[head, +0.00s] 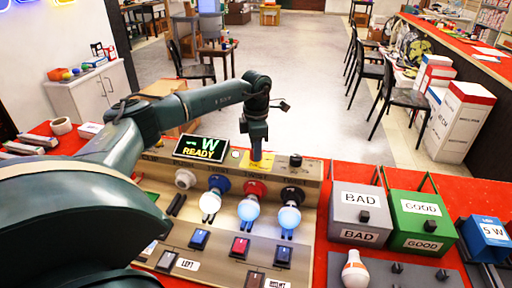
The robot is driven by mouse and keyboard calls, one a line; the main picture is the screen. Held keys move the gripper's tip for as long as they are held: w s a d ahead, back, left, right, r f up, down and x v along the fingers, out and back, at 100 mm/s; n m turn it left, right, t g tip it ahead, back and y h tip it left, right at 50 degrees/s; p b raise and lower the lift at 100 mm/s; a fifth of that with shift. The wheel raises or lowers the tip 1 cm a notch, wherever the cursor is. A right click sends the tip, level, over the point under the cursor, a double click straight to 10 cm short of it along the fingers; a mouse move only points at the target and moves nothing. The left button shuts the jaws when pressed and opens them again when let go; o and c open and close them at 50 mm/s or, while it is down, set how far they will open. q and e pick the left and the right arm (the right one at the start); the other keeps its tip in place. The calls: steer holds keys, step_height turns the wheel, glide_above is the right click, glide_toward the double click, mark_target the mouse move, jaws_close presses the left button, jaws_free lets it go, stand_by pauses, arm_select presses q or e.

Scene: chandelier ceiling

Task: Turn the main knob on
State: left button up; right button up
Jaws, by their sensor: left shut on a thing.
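My left gripper (258,148) reaches over the test panel (320,190) from behind and points down at its back edge. It is shut at a yellow plate (264,161), where it hides the knob it grips. A black knob (295,160) stands uncovered to the right of it. A display (201,148) to the left reads "- W READY". Three pale bulbs sit in the panel at a blue socket (219,183), a red socket (255,188) and a black socket (292,194). My right gripper is out of view.
A grey BAD box (357,214) and a green GOOD box (418,222) stand at right. A loose bulb (355,270) stands before them. A blue 5 W box (487,238) is farther right.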

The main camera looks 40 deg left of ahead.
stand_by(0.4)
arm_select(q)
steer(key=o, duration=1)
steer(key=shift+c, duration=0.2)
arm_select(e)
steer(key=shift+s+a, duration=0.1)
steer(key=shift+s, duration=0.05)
arm_select(q)
steer(key=shift+r, duration=0.1)
step_height(320, 180, up, 13)
steer(key=b, duration=0.1)
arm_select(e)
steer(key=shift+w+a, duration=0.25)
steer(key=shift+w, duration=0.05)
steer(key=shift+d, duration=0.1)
